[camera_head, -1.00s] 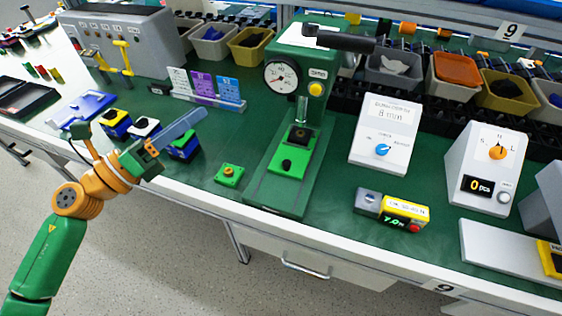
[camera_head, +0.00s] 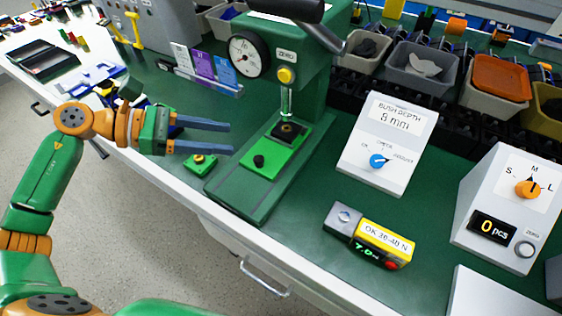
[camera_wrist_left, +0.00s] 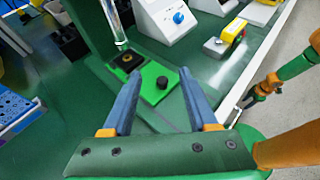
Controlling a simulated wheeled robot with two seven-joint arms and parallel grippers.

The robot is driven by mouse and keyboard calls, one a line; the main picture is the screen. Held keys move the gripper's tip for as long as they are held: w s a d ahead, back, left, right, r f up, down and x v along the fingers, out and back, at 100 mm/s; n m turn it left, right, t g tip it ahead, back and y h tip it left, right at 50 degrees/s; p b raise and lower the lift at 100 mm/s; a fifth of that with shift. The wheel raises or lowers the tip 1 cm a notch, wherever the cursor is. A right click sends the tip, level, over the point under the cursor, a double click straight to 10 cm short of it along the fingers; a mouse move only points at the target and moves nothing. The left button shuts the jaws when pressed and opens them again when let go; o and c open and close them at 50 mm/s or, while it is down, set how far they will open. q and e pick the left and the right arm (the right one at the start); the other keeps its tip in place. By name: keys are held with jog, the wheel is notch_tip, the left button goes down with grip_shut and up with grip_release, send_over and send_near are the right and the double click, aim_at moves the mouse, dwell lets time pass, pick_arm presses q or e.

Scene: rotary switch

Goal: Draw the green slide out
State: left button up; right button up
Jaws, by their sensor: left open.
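The green slide (camera_head: 283,152) is a bright green plate with a black knob (camera_head: 259,161), lying on the base of the dark green press (camera_head: 240,198). A dark square seat with a bush-like piece is at its back end, under the press's ram. My left gripper (camera_head: 231,138) is open, its two blue-grey fingers pointing at the slide from the left, short of the knob. In the left wrist view the slide (camera_wrist_left: 150,92) and its knob (camera_wrist_left: 162,83) show between the fingers, with nothing gripped. Part of my right arm (camera_wrist_left: 270,85) shows at that view's right; its jaws are unclear.
A small green block with a yellow knob (camera_head: 200,160) sits just below my left fingers. Right of the press stand a dial box (camera_head: 388,140), a yellow-grey force meter (camera_head: 368,237) and a counter box (camera_head: 505,210). Green bench shows between them.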

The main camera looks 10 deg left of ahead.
pick_arm(q)
jog(key=b, duration=0.4)
send_near(256, 159)
jog(key=shift+x, duration=0.85)
jog(key=shift+w+d+f, duration=0.1)
jog(key=shift+f, duration=0.1)
jog(key=p+x, duration=0.2)
jog(key=x, duration=0.5)
jog(key=shift+r+p, duration=0.2)
jog(key=shift+p, duration=0.2)
grip_shut()
pick_arm(e)
jog(key=f, duration=0.1)
jog(key=a+f, duration=0.1)
jog(key=shift+s+f, duration=0.1)
jog(key=shift+f, duration=0.2)
